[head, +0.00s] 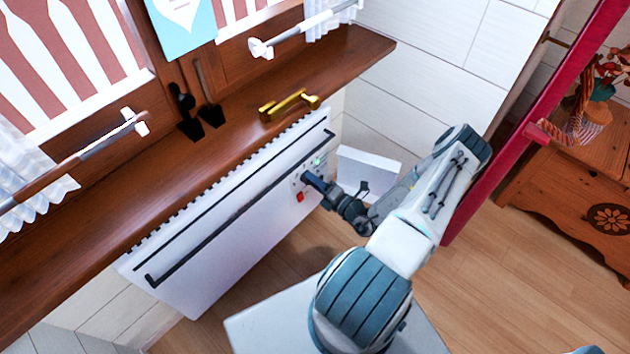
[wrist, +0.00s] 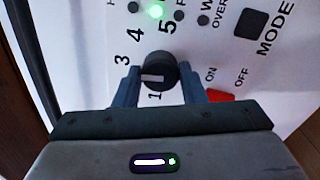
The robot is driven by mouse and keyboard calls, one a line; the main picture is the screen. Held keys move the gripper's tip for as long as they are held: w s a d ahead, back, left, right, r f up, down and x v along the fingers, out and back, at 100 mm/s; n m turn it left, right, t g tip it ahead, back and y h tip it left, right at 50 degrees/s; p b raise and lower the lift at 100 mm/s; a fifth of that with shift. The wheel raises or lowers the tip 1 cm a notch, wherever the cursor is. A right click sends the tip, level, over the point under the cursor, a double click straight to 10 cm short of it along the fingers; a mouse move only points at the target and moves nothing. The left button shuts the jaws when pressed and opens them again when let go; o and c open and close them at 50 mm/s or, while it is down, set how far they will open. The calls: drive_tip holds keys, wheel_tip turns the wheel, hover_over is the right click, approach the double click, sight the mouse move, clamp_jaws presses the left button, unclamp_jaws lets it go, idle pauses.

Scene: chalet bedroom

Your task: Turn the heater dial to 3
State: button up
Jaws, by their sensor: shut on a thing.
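The white heater (head: 215,240) hangs on the wall below the wooden sill, with its controls at its right end. My gripper (head: 311,181) reaches these controls from the right. In the wrist view, the round black dial (wrist: 160,63) sits between the two fingers of my gripper (wrist: 159,82), which is shut on it. The dial's white mark points left, toward the left finger and below the printed 3 (wrist: 120,60). The 1, 4 and 5 are also readable; the 2 is not visible. The dial is hidden by the gripper in the head view.
A red switch (wrist: 221,96) marked ON and OFF is close to the right finger. A black MODE button (wrist: 249,23) and a lit green light (wrist: 155,11) are above. The brown sill (head: 230,135) overhangs the heater. A red post (head: 545,110) stands right of my arm.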

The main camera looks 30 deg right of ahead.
drive_tip(key=shift+s+a+f+m, duration=0.1)
drive_tip(key=shift+s+m, duration=0.05)
drive_tip(key=shift+m, duration=0.35)
drive_tip(key=o, duration=1)
drive_tip(key=p+v, duration=0.1)
drive_tip(key=v, duration=1.2)
drive_tip(key=shift+s+p, duration=0.3)
drive_tip(key=shift+s, duration=0.05)
